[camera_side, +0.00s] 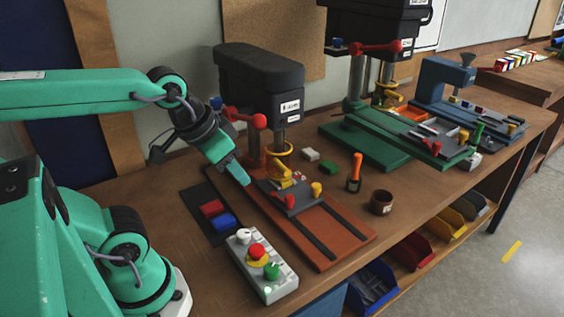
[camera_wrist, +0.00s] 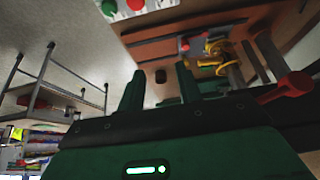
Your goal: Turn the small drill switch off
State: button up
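The small drill (camera_side: 262,80) is a black drill press on a brown-orange base (camera_side: 330,240). In front of it lies a grey control box (camera_side: 285,285) with a white knob (camera_side: 243,236), a red mushroom button (camera_side: 257,252) on yellow and a green button (camera_side: 271,271). A small light near its front end glows green. Part of the box (camera_wrist: 155,8) shows at the top edge of the wrist view, partly cut off. My gripper (camera_side: 243,178) hangs above the drill base, left of the column and apart from the box. In the wrist view its fingers (camera_wrist: 160,80) stand apart with nothing between them.
Red (camera_side: 211,208) and blue (camera_side: 222,221) blocks lie on a dark mat beside the base. An orange-handled tool (camera_side: 355,172) and a brown cup (camera_side: 381,202) stand right of it. A larger drill (camera_side: 375,110) with a green base stands behind.

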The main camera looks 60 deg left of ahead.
jog(key=shift+w+d+f+g, duration=0.25)
jog(key=shift+d+f+g, duration=0.05)
jog(key=shift+d+f, duration=0.15)
jog(key=n+g, duration=0.3)
jog(key=g, duration=0.2)
send_over(271, 268)
notch_tip(271, 268, down, 11)
jog(key=shift+r, duration=0.2)
jog(key=shift+f, duration=0.1)
jog(key=shift+f, duration=3.8)
jog(key=c, duration=0.7)
